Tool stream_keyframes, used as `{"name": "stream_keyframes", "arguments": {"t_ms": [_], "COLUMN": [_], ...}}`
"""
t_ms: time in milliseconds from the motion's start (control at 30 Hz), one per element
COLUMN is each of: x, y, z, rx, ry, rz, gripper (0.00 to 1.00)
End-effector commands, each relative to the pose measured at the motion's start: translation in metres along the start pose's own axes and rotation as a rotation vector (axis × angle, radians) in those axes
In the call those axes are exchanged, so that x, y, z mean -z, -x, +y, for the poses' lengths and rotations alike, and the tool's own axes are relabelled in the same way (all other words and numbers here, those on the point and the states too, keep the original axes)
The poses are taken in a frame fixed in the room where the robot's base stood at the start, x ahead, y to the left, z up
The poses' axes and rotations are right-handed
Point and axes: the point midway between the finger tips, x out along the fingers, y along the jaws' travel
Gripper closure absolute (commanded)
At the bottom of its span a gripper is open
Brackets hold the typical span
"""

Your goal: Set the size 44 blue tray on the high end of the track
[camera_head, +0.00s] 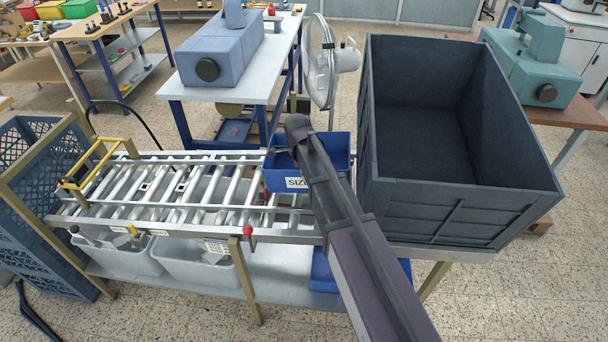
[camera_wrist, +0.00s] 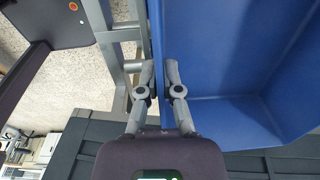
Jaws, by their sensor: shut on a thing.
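A blue tray (camera_head: 280,178) with a white label reading "SIZE" is over the right end of the roller track (camera_head: 190,195); my arm hides the number. It looks roughly level, and I cannot tell whether it touches the rollers. In the wrist view, my gripper (camera_wrist: 160,75) is shut on one side wall of the blue tray (camera_wrist: 220,60), with a finger on each side of it. The inside of the tray that shows is empty. The head view does not show the fingers clearly; my arm covers the tray's right part.
A large dark crate (camera_head: 440,205) stands close on the right of the tray. A yellow frame (camera_head: 100,160) spans the track's left end. A red-knobbed lever (camera_head: 248,231) stands at its front edge. Grey bins (camera_head: 190,265) and another blue tray (camera_head: 322,275) are below.

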Motion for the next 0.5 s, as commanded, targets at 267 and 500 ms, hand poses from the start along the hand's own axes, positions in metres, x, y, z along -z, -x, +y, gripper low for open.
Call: {"name": "stream_keyframes", "arguments": {"t_ms": [267,500], "x": [0.001,0.001], "y": [-0.027,-0.046], "z": [0.0,0.001], "rx": [0.001,0.001], "ry": [-0.001,-0.001], "rz": [0.0,0.0], "gripper": [1.0,1.0]}}
